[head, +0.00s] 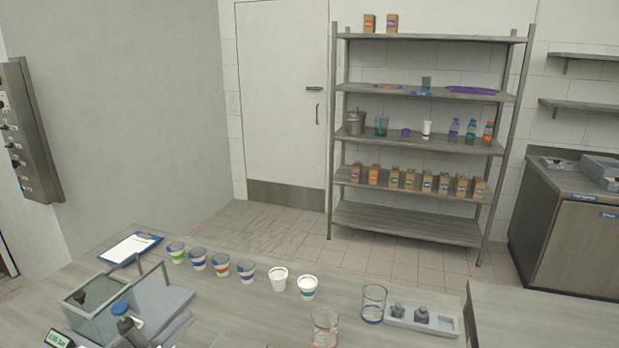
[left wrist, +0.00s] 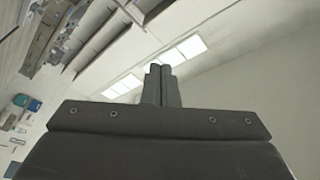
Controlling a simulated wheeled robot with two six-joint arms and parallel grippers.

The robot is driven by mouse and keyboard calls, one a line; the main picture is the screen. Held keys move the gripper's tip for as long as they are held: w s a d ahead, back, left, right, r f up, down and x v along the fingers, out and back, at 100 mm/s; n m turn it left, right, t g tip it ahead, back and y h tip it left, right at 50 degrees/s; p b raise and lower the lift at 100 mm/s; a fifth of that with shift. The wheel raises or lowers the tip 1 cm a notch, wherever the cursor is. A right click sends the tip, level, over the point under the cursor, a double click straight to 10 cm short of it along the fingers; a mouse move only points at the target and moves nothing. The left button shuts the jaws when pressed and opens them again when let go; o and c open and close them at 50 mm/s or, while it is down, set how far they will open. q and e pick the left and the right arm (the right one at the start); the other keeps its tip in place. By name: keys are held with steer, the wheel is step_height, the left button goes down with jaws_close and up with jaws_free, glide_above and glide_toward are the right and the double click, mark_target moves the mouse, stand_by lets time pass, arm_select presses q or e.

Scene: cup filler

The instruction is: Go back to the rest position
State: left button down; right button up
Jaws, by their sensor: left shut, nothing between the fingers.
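My left gripper (left wrist: 161,72) shows in the left wrist view with its two fingers together, shut and empty. It points up toward the ceiling lights, clear of any object. I cannot make it out for certain in the head view. My right gripper is not in view. In the head view a row of small cups stands on the table (head: 250,325): several with coloured bands, such as the green-banded cup (head: 176,253), and a plain white cup (head: 278,279). No gripper touches them.
Two clear glasses (head: 374,303) (head: 325,328) stand right of the cups, beside a grey tray (head: 445,326) with weights. A glass-walled device (head: 95,303) and a clipboard (head: 130,248) are at left. A stocked shelf rack (head: 420,225) stands behind; the floor (head: 285,228) before it is clear.

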arm_select(q)
steer(key=s+a+r+n+t+y, duration=0.1)
steer(key=s+a+n+t+y, duration=0.3)
steer(key=a+n+y, duration=0.65)
steer(key=s+a+f+n+g+y, duration=0.4)
steer(key=s+f+n+g+y, duration=0.4)
steer(key=f, duration=0.2)
steer(key=s+d+f+m+g+h, duration=0.1)
steer(key=s+d+f+g+h, duration=0.3)
steer(key=s, duration=0.5)
steer(key=s+d+f+m+g+h, duration=0.1)
steer(key=s+d+f+g+h, duration=0.1)
steer(key=s+d+f+g, duration=0.4)
steer(key=s+a+f+b, duration=0.1)
steer(key=a+f, duration=0.1)
steer(key=f, duration=1.1)
steer(key=s+a+f, duration=0.1)
steer(key=a+f, duration=0.1)
steer(key=f, duration=1.2)
steer(key=s+d+f+g+b, duration=0.1)
steer(key=s+f, duration=1.4)
steer(key=f, duration=0.2)
steer(key=shift+d+g, duration=0.15)
steer(key=shift+g, duration=0.25)
steer(key=shift+h, duration=0.25)
